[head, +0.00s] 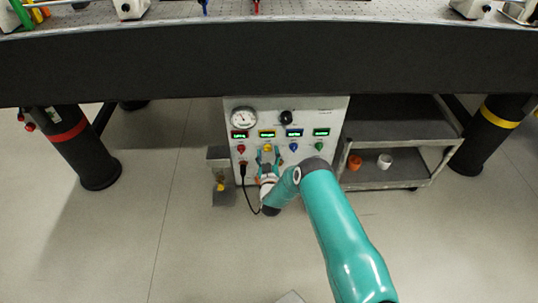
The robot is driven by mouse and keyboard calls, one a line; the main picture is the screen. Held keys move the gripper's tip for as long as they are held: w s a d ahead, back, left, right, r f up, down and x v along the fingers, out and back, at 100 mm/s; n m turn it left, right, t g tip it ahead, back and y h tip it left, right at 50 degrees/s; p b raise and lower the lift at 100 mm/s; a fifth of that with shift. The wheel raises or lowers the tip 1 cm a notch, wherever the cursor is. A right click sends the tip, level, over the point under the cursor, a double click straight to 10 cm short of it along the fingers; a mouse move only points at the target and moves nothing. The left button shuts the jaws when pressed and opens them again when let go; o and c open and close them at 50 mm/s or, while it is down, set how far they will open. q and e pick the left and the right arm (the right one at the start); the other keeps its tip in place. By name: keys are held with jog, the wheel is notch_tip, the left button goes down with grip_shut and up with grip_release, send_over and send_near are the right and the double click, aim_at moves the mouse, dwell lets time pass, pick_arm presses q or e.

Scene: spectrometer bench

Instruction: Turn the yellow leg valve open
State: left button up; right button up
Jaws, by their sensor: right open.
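The yellow leg valve (267,147) is a small yellow knob on the front of a light grey control panel (334,110), below a yellow-framed display. My right gripper (268,156) is open in front of the panel, just below the yellow knob in the picture. Its fingertips point up at the knob, one toward each side. I cannot tell whether they touch it. The knob's lower part and exact angle are hard to make out. My left gripper is not in view.
A red knob (241,148), blue knob (293,146) and green knob (319,146) flank the yellow one. A pressure gauge (243,118) sits above. A dark cable (246,190) hangs from the panel. The table edge (270,60) overhangs; a grey cart (405,176) stands right.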

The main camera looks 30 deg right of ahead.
jog(key=shift+w+d, duration=0.1)
jog(key=shift+w, duration=0.1)
jog(key=c, duration=1.1)
jog(key=shift+d, duration=0.25)
grip_shut()
jog(key=shift+a, duration=0.15)
